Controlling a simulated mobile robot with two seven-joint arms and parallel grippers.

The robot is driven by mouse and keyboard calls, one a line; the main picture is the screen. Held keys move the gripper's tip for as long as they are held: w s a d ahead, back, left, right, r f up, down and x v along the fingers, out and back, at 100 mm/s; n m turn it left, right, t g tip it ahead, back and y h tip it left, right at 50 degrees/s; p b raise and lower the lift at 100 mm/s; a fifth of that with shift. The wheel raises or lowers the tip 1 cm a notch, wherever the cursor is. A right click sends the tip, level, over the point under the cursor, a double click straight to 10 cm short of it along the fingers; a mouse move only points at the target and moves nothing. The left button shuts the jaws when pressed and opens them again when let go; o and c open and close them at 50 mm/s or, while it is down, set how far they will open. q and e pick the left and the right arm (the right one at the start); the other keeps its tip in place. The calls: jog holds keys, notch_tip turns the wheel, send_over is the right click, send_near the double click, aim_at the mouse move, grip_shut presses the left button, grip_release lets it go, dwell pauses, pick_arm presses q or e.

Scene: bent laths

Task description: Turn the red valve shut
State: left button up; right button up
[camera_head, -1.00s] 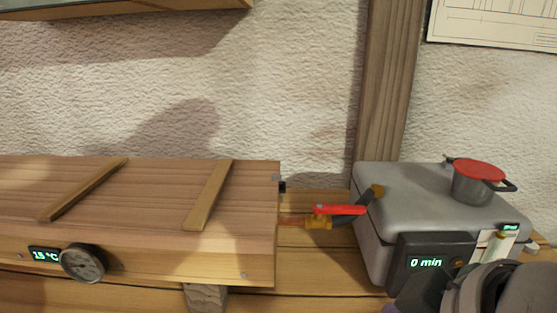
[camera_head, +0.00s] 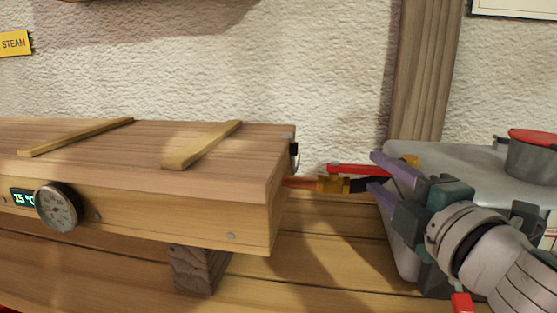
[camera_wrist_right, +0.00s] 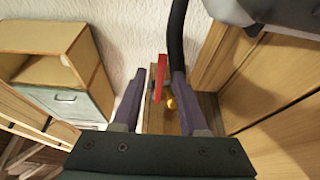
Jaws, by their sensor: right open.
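The red valve lever (camera_head: 352,169) points right from its brass body (camera_head: 333,184), roughly in line with the pipe between the wooden box and the grey steamer. My right gripper (camera_head: 376,174) is open at the right end of the lever, with one purple finger above and one below it in the head view. In the right wrist view the red lever (camera_wrist_right: 160,75) appears between the two open fingers, and the brass valve body (camera_wrist_right: 171,103) shows beyond. I cannot tell whether a finger touches the lever. My left gripper is not in view.
The wooden box (camera_head: 200,210) with a dial gauge (camera_head: 57,206) fills the left. The grey steamer (camera_head: 460,158), carrying a red-lidded pot (camera_head: 532,154), stands right, partly behind my arm. A dark hose (camera_wrist_right: 176,40) runs close to the right finger. A wooden post (camera_head: 425,70) rises behind.

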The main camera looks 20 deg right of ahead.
aim_at(370, 168)
jog(key=w, duration=0.3)
jog(key=w+d, duration=0.1)
jog(key=w, duration=0.1)
jog(key=shift+w, duration=0.35)
jog(key=shift+c, duration=0.3)
grip_shut()
dwell(0.8)
